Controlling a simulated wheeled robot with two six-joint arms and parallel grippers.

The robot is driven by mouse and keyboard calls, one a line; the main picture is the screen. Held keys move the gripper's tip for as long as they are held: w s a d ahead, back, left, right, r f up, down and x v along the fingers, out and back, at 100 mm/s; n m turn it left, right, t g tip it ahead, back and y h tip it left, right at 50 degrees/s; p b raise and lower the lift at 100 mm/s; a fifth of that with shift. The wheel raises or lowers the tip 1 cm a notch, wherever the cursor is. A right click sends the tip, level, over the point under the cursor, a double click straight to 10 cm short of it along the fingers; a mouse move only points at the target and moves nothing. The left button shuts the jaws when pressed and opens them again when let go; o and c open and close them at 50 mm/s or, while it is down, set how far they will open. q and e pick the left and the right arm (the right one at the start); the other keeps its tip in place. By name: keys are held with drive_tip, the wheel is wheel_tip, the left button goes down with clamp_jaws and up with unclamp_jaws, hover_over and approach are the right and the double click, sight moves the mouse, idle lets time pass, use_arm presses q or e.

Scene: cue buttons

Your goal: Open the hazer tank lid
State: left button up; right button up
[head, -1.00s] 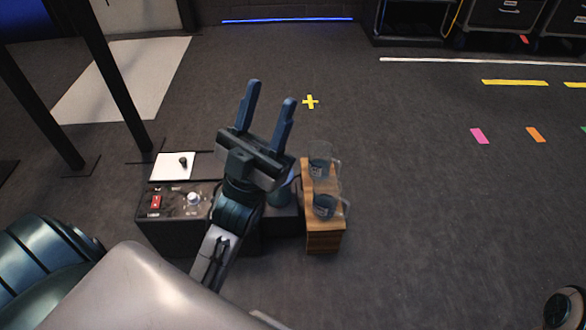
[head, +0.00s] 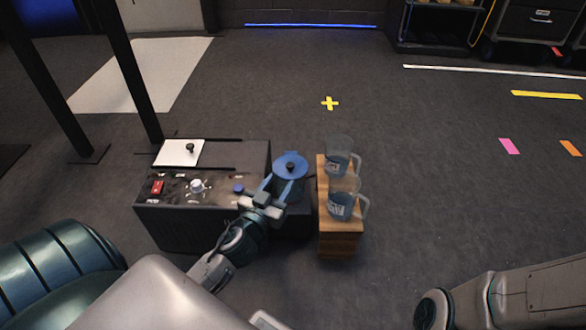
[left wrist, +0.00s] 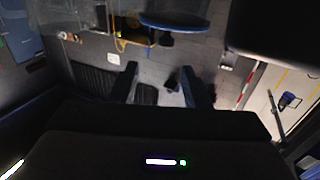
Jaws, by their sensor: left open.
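The hazer (head: 225,220) is a dark box on the floor with a control panel on top. A round blue lid (head: 290,158) with a black knob sits at its right end. The lid also shows as a blue disc at the top of the left wrist view (left wrist: 175,20). My left gripper (head: 282,185) is open and empty, with its fingers pointing at the lid's near side. In the left wrist view the gripper (left wrist: 161,85) has nothing between its fingers. Whether a finger touches the lid I cannot tell. My right gripper is not visible; only part of that arm shows.
A white plate (head: 172,155) with a black knob lies on the hazer's back left. The panel has a red switch (head: 157,187), a white knob (head: 197,185) and a blue button (head: 238,188). Two clear jugs (head: 339,150) (head: 341,205) stand on a wooden block (head: 340,240) close right.

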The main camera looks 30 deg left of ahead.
sight(289, 167)
use_arm(q)
drive_tip(key=w, duration=0.3)
drive_tip(key=w+a, duration=0.1)
drive_tip(key=w, duration=0.3)
drive_tip(key=w+a+f, duration=0.1)
drive_tip(key=w, duration=0.2)
drive_tip(key=shift+w+a, duration=0.15)
drive_tip(key=shift+w, duration=0.1)
drive_tip(key=shift+r, duration=0.1)
clamp_jaws()
